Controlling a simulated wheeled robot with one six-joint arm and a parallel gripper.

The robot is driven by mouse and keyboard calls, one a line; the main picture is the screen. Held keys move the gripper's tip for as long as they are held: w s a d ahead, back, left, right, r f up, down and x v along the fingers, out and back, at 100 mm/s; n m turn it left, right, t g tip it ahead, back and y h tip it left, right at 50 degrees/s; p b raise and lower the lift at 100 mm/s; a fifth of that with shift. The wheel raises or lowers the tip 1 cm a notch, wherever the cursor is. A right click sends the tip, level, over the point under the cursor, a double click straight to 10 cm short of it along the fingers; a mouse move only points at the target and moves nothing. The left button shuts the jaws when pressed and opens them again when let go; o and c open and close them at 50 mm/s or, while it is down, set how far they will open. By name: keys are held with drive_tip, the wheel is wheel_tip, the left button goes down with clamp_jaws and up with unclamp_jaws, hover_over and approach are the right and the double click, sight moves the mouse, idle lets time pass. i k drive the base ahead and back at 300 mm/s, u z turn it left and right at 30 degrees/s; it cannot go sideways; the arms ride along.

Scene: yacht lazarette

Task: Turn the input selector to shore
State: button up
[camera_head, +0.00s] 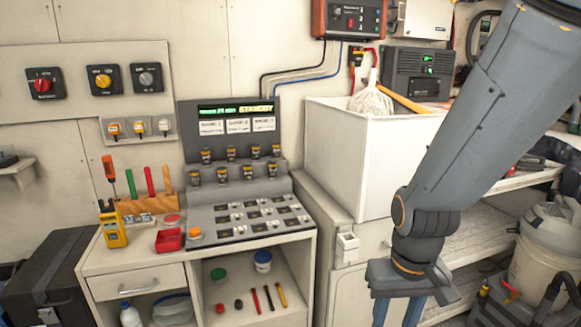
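Three rotary switches on dark square plates are on the wall at the upper left: a red knob (43,84), a yellow knob (103,79) and a grey knob (147,77). Their labels are too small to read, so I cannot tell which is the input selector or where it points. My gripper (398,312) is at the bottom, right of centre, pointing down, far right of and below the switches. Its two fingers are apart with nothing seen between them. Their tips reach the frame's bottom edge.
A sloped console (244,219) with a lit display (236,109) stands on the cabinet below the switches. Screwdrivers (112,174), a yellow meter (112,229) and a red tray (170,240) lie left of it. A white bin (340,160) stands between console and arm.

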sight(146, 79)
drive_tip(key=z, duration=0.05)
drive_tip(key=k, duration=0.5)
drive_tip(key=u, duration=0.8)
drive_tip(key=i, duration=1.25)
drive_tip(key=z, duration=0.6)
